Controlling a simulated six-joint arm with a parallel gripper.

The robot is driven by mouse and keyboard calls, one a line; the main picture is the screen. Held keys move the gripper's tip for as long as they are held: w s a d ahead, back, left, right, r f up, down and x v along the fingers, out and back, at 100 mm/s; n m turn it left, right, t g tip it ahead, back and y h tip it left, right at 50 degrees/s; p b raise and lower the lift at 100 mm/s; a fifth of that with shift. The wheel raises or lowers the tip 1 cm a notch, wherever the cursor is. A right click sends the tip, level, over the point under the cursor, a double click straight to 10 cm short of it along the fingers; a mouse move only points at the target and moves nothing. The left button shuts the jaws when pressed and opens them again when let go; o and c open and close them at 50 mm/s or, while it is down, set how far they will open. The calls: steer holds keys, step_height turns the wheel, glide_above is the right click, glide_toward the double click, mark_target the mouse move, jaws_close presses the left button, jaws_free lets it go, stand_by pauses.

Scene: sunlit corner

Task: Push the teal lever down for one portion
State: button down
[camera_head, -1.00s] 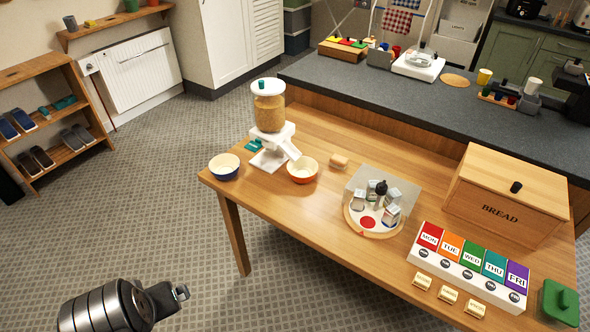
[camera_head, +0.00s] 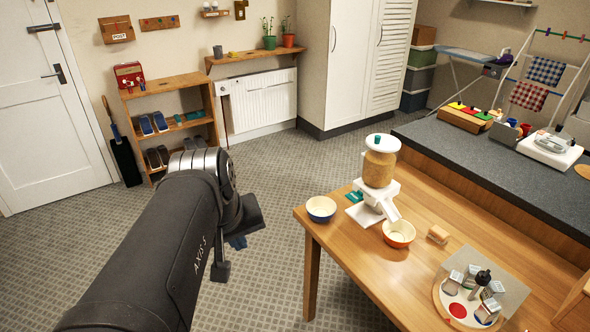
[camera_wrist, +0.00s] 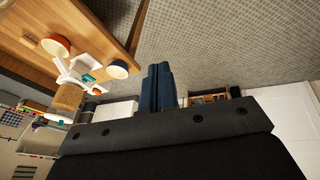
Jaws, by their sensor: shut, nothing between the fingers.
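The dispenser (camera_head: 380,168) stands on the wooden table, with a white lid, a jar of tan contents and a white base and chute. The teal lever (camera_head: 354,197) shows low on its left side, and also in the wrist view (camera_wrist: 88,78). A blue bowl (camera_head: 321,209) is left of the dispenser; an orange bowl (camera_head: 399,233) is at its chute. My gripper (camera_head: 237,243) is left of the table over the floor, apart from the dispenser. In the wrist view its blue fingers (camera_wrist: 157,88) are together and empty.
A small wooden block (camera_head: 438,235) and a round tray (camera_head: 442,304) with small containers are right of the bowls. The table's left edge lies between my gripper and the dispenser. Open floor surrounds my arm; a shoe shelf (camera_head: 131,96) stands behind.

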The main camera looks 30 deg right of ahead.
steer(key=w+d+r+n+g, duration=0.2)
steer(key=w+d, duration=0.5)
steer(key=d, duration=0.3)
steer(key=w+d+r+n+g, duration=0.2)
steer(key=w+d, duration=0.6)
steer(key=d, duration=0.3)
steer(key=n+g, duration=0.4)
glide_above(353, 196)
steer(key=w+a, duration=0.2)
steer(key=w, duration=0.2)
step_height(353, 196, down, 15)
steer(key=shift+f+y, duration=0.2)
steer(key=shift+y, duration=0.1)
steer(key=shift+m, duration=0.3)
steer(key=shift+x, duration=3.5)
steer(key=shift+w, duration=0.1)
steer(key=shift+f, duration=0.1)
